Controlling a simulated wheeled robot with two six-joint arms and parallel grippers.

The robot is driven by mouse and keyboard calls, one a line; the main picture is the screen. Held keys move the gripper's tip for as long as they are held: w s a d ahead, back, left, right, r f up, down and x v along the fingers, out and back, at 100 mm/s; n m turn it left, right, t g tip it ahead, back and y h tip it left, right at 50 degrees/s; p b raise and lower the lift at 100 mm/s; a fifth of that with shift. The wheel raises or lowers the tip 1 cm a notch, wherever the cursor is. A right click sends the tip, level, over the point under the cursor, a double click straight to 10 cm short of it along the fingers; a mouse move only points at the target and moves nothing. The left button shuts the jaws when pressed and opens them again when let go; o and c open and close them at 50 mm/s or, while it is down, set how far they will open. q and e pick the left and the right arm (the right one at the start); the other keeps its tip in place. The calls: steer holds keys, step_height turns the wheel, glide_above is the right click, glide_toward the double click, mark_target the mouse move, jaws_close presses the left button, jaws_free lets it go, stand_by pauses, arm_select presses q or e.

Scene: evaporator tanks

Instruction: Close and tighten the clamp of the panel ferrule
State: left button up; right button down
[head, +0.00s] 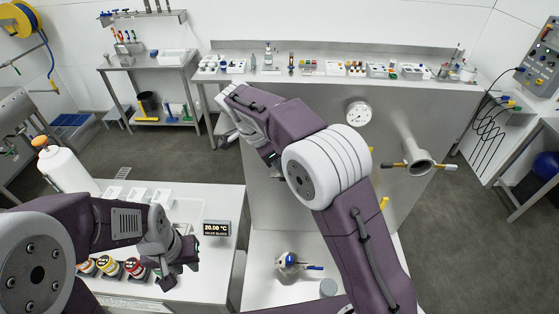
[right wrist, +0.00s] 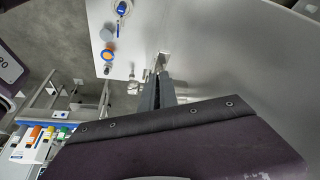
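The panel ferrule (head: 419,163) is a round metal pipe end standing out from the grey panel, right of my right arm. Whether the clamp is around the ferrule or loose is too small to tell. My left gripper (head: 184,252) is low over the white bench, far from the ferrule.
A dial gauge (head: 359,113) sits left of the ferrule. My right upper arm crosses in front of the panel. A shelf above (head: 300,72) holds several small fittings. A round clear-and-blue fitting (head: 291,261) stands on the lower white surface. A display (head: 217,228) stands beside my left gripper.

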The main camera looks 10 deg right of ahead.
steer(key=shift+f+m+g+p, duration=0.15)
steer(key=shift+m+g+p, duration=0.2)
steer(key=shift+m, duration=0.25)
steer(key=shift+f, duration=0.1)
steer(key=c, duration=1.8)
jaws_free()
steer(key=shift+o, duration=0.8)
steer(key=shift+s, duration=0.15)
steer(key=shift+w, duration=0.25)
steer(key=shift+w+r, duration=0.1)
steer(key=shift+r, duration=0.2)
steer(key=p+v, duration=0.1)
steer(key=v, duration=0.7)
steer(key=shift+a+r, duration=0.25)
steer(key=shift+r, duration=0.05)
